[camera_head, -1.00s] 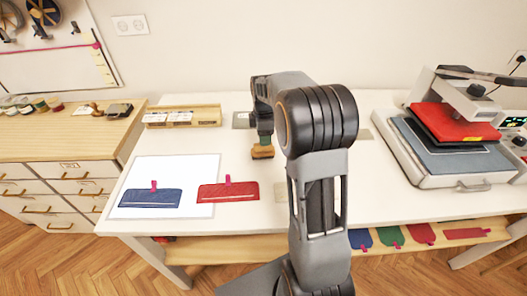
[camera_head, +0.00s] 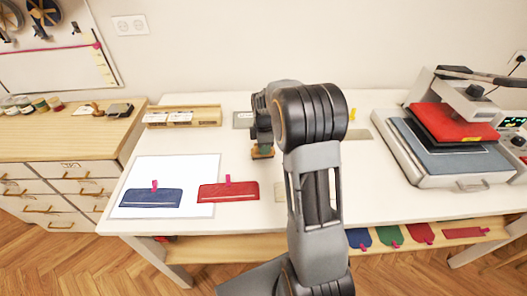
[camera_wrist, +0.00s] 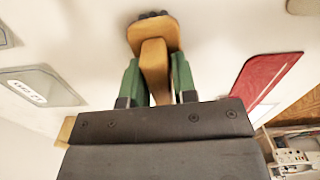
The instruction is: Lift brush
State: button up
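The brush (camera_head: 262,154) has a tan wooden body and is on or just above the white table, right of the red piece. In the wrist view the brush (camera_wrist: 155,65) shows its wide block, its handle and a bit of dark bristles at the far end. My gripper (camera_head: 262,147) is directly over it, fingers pointing down. In the wrist view the green fingers of my gripper (camera_wrist: 157,80) stand on both sides of the handle, very near it. I cannot tell whether they press on it. My arm hides part of the table behind it.
A white sheet (camera_head: 195,165) with a blue piece (camera_head: 150,198) and a red piece (camera_head: 228,193) lies to the left. A wooden tray (camera_head: 182,116) is at the back left. A heat press (camera_head: 450,140) stands at the right. The table between my arm and the press is mostly clear.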

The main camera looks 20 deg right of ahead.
grip_shut()
jog(key=shift+r, duration=0.1)
